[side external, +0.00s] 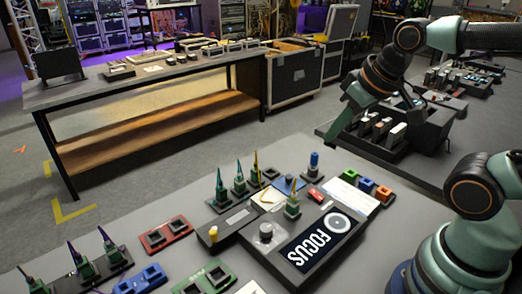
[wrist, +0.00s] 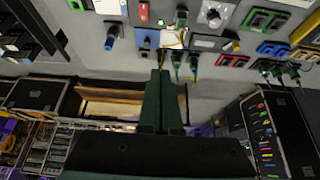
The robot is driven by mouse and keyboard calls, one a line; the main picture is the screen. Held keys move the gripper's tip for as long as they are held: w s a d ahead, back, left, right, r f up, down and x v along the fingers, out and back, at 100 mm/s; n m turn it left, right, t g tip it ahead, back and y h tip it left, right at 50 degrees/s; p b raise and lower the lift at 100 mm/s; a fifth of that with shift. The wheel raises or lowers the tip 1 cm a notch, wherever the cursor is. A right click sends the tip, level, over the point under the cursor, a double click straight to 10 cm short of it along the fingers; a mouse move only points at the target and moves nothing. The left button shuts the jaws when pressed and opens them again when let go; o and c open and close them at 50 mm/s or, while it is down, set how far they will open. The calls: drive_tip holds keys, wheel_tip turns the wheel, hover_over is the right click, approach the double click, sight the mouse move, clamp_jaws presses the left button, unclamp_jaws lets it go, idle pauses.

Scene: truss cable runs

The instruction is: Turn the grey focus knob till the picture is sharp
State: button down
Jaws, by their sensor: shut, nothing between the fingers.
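The grey focus knob (side external: 265,232) stands on a dark box (side external: 307,262) with a large white FOCUS label. In the wrist view, which looks upside down, a pale round knob (wrist: 213,14) on a grey panel at the top appears to be the same one. The box also carries a pale disc with a ringed centre (side external: 338,222); I cannot tell how sharp it is. My gripper (side external: 332,136) is raised at the upper right, well apart from the knob, pointing down and left. In the wrist view its green fingers (wrist: 163,92) are together and empty.
Thin upright connectors (side external: 240,180) stand close behind the knob, with a yellow knob (side external: 213,234) to its left. Red (side external: 165,235), green (side external: 207,278) and blue (side external: 140,281) socket blocks lie around. A blue-topped post (side external: 314,163) stands behind. A long bench (side external: 150,80) is beyond.

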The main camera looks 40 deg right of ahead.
idle(0.3)
drive_tip(key=c, duration=1.1)
unclamp_jaws()
drive_tip(key=o, duration=0.5)
drive_tip(key=shift+w+a+f+n, duration=0.1)
drive_tip(key=shift+w+a+n, duration=0.05)
drive_tip(key=shift+a+n, duration=0.15)
drive_tip(key=shift+o, duration=0.5)
drive_tip(key=w+a+f+n+g, duration=0.3)
drive_tip(key=a+n, duration=0.3)
drive_tip(key=n, duration=0.1)
drive_tip(key=shift+w+a+f, duration=0.25)
drive_tip(key=shift+a, duration=0.15)
drive_tip(key=n+g, duration=0.3)
drive_tip(key=n, duration=0.3)
approach(266, 227)
wheel_tip(266, 227, down, 9)
drive_tip(key=shift+s+r, duration=0.15)
drive_tip(key=shift+r, duration=0.05)
drive_tip(key=shift+c, duration=0.3)
clamp_jaws()
